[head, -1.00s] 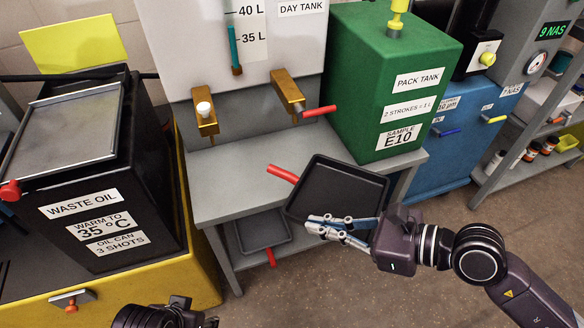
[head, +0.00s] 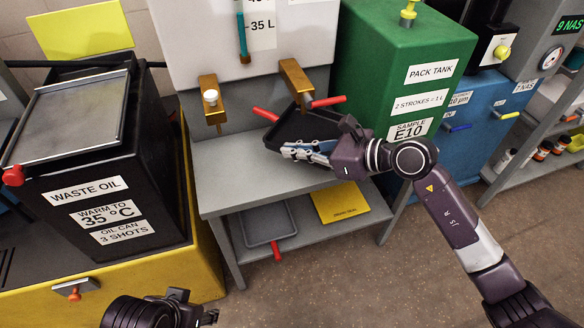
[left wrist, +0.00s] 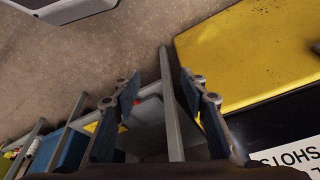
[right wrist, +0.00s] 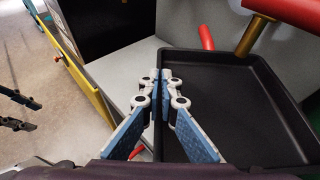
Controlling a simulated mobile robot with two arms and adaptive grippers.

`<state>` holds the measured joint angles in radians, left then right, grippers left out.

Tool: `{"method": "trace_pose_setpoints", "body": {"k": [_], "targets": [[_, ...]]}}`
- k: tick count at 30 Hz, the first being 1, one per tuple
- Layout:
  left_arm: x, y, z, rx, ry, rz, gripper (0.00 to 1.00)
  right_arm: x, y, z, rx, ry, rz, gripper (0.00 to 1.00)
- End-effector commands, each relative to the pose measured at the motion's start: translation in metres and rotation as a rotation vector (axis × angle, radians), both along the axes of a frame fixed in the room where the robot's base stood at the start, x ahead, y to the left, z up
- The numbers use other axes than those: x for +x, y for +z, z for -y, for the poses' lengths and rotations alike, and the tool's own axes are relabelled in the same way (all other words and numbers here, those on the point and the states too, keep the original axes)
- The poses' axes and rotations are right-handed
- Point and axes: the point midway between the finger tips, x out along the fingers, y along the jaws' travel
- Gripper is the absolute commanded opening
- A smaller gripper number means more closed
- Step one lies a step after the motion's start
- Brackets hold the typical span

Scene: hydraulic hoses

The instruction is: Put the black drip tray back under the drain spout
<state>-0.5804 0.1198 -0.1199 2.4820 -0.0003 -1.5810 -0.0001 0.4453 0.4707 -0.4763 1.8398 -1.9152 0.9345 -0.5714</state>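The black drip tray (head: 285,129), with a red handle at its left end, is at the right part of the grey bench, by the right brass spout (head: 297,78). My right gripper (head: 288,150) is shut on its near rim. In the right wrist view the fingers (right wrist: 160,78) are together at the rim of the empty tray (right wrist: 250,105), and the spout (right wrist: 251,36) is over or beside its far-right edge. I cannot tell whether the tray touches the bench. My left gripper (left wrist: 162,98) is open and empty, low in front of the bench.
A grey tray (head: 268,237) and a yellow sheet (head: 339,203) lie on the lower shelf. The green pack tank (head: 400,60) stands close at right, the waste oil bin (head: 90,150) at left. The bench top (head: 225,178) is clear at left.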

Motion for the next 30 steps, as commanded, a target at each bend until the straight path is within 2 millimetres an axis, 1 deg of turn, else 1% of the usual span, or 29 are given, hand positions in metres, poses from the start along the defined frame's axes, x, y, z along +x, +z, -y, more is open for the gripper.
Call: {"method": "trace_pose_setpoints", "body": {"k": [1, 2, 3, 9, 11, 13, 14, 15, 16, 18, 21, 24, 30], "targets": [[0.000, -0.002, 0.000, 0.000, 0.000, 0.000, 0.40, 0.009, 0.001, -0.004, 0.003, 0.000, 0.003, 0.00], [0.000, -0.003, 0.000, 0.000, 0.000, 0.000, 0.40, 0.013, 0.000, -0.005, 0.002, 0.001, 0.002, 0.00], [0.000, -0.006, 0.000, 0.000, 0.000, 0.000, 0.40, 0.010, -0.012, -0.004, 0.001, 0.001, -0.004, 0.00], [0.000, -0.010, 0.000, 0.000, 0.000, -0.001, 0.40, 0.009, -0.025, -0.004, 0.000, 0.002, -0.001, 0.00], [0.000, -0.013, 0.000, 0.000, 0.000, 0.001, 0.40, 0.008, -0.035, -0.004, 0.002, 0.002, -0.003, 0.00], [0.001, -0.017, 0.000, 0.000, 0.000, 0.003, 0.40, 0.008, -0.049, -0.004, 0.001, 0.001, -0.005, 0.00], [0.007, -0.016, 0.002, -0.005, -0.002, 0.024, 0.40, 0.009, -0.050, -0.004, 0.002, 0.001, -0.003, 0.00], [0.021, -0.012, 0.006, -0.016, -0.008, 0.078, 0.40, 0.009, -0.054, -0.004, 0.001, 0.001, -0.002, 0.00], [0.029, -0.010, 0.008, -0.021, -0.010, 0.109, 0.40, 0.009, -0.058, -0.003, 0.001, 0.001, -0.002, 0.00], [0.042, -0.005, 0.012, -0.033, -0.014, 0.164, 0.40, 0.009, -0.065, -0.003, 0.002, 0.000, -0.002, 0.00], [0.057, 0.001, 0.017, -0.046, -0.019, 0.223, 0.40, 0.011, -0.068, -0.004, 0.002, 0.000, 0.001, 0.00], [0.064, 0.004, 0.019, -0.052, -0.021, 0.254, 0.40, 0.013, -0.070, -0.004, 0.001, 0.000, 0.000, 0.00], [0.065, 0.006, 0.019, -0.053, -0.021, 0.260, 0.40, 0.013, -0.070, -0.004, 0.000, 0.000, 0.001, 0.00]]}}
